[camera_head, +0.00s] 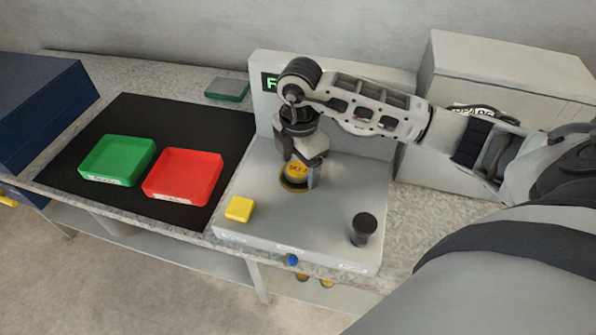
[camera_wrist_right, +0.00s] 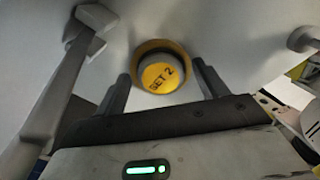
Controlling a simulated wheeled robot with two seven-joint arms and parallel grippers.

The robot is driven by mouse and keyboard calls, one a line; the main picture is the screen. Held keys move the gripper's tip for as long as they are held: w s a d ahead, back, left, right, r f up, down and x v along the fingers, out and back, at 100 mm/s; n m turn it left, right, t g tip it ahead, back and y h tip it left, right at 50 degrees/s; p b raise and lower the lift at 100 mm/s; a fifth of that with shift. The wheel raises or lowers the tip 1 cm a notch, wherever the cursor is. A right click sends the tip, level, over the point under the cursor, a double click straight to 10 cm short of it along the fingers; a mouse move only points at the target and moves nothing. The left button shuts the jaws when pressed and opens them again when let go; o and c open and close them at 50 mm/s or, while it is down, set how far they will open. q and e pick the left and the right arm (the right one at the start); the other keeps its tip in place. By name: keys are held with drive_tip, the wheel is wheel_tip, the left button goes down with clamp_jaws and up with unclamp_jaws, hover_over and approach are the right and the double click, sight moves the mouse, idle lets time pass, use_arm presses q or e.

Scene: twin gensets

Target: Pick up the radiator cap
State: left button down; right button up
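A round cap with a yellow top marked "SET 2" (camera_head: 296,174) sits in a brass-coloured ring on the grey machine top; I take it to be the radiator cap. It also shows in the right wrist view (camera_wrist_right: 160,77), between and beyond the fingertips. My right gripper (camera_head: 302,169) points down at the cap, its fingers apart on either side of it. In the wrist view the gripper (camera_wrist_right: 162,75) is open with a gap to the cap on both sides. Whether the fingertips touch the machine is unclear. My left gripper is out of view.
Green (camera_head: 117,158) and red (camera_head: 184,175) trays lie on a black mat (camera_head: 135,211) to the left. A grey box (camera_head: 490,95) stands behind right.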

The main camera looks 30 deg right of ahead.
drive_tip(key=c, duration=0.9)
drive_tip(key=shift+o, duration=0.2)
drive_tip(key=shift+r, duration=0.15)
